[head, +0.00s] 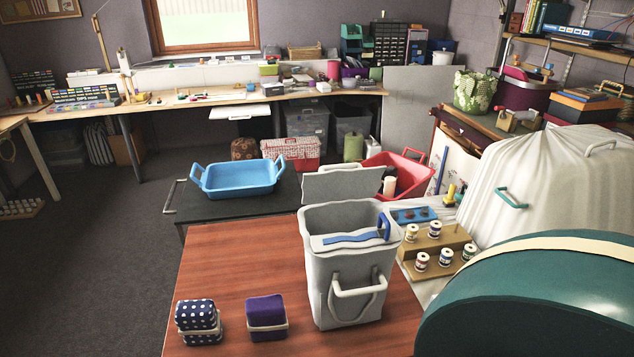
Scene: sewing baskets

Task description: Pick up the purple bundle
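The purple bundle (266,311) stands on the reddish wooden table (235,262) near its front edge. It is a small block of folded purple cloth with a pale band around its lower part. A navy bundle with white dots (197,316) and a similar band stands just to its left, with a small gap between them. Neither of my grippers shows in the head view.
A grey bin (347,275) with a handle stands right of the purple bundle. A blue tub (238,177) sits on a dark table behind. Thread spools on wooden steps (436,247) and a large teal rounded object (535,305) are at the right.

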